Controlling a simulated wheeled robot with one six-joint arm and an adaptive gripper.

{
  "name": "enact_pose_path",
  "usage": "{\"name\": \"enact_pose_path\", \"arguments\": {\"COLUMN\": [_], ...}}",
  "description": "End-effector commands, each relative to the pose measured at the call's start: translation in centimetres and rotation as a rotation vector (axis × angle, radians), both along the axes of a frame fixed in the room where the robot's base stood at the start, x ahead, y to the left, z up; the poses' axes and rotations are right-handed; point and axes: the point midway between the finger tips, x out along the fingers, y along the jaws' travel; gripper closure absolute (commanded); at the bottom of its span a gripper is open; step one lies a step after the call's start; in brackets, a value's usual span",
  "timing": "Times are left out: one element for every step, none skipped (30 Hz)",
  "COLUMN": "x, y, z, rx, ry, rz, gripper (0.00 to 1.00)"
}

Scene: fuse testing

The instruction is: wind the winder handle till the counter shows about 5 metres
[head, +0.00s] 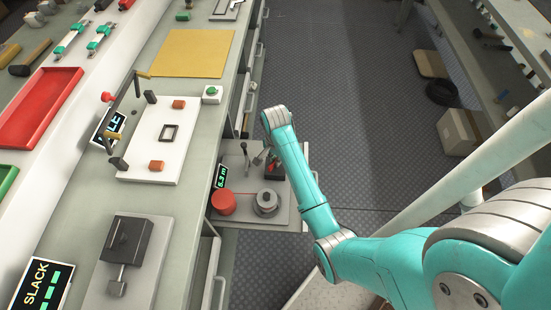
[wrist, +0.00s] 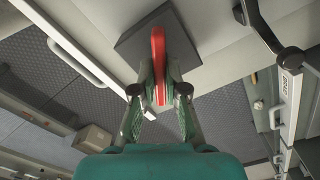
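The counter (head: 221,176) is a small dark display on the low pull-out board. Its green figures are tilted and small; they look like 6.3 m, but the first digit is unsure. A red spool (head: 223,202) and a round grey reel (head: 266,202) stand near it. I cannot clearly make out the winder handle. My gripper (head: 261,158) is at the back right of this board. In the wrist view, my gripper (wrist: 160,78) has its fingers close on both sides of an upright red bar (wrist: 158,50) over a dark square block (wrist: 135,40), apparently pressing on it.
The workbench on the left carries a white board (head: 150,165), a yellow mat (head: 195,55), a dark block device (head: 127,240) and a SLACK display (head: 38,285). Drawer handles line its front. A cardboard box (head: 457,131) stands on the floor at right; the middle floor is clear.

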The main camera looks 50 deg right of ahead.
Motion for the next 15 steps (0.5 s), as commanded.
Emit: {"name": "enact_pose_path", "arguments": {"x": [0.01,0.01,0.01,0.01,0.01,0.01,0.01,0.01,0.01,0.02,0.02,0.02,0.02,0.02,0.02], "y": [0.0,-0.01,-0.01,-0.01,-0.01,-0.01,-0.01,-0.01,-0.01,-0.01,-0.01,-0.01,-0.01,-0.01,-0.01], "z": [0.0,0.0,0.0,0.01,0.0,0.01,0.01,0.01,0.01,0.01,0.01,0.01,0.01,0.01,0.01], "rx": [0.0,0.0,0.0,0.0,0.0,0.0,0.0,0.0,0.0,0.0,0.0,0.0,0.0,0.0,0.0], "ry": [0.0,0.0,0.0,0.0,0.0,0.0,0.0,0.0,0.0,0.0,0.0,0.0,0.0,0.0,0.0], "rz": [0.0,0.0,0.0,0.0,0.003,0.011,0.022,0.037,0.063,0.083,0.104,0.13,0.147,0.163,0.18], "gripper": [1.0,1.0,1.0,1.0,1.0,1.0,1.0,1.0,1.0,1.0,1.0,1.0,1.0,1.0,1.0]}}
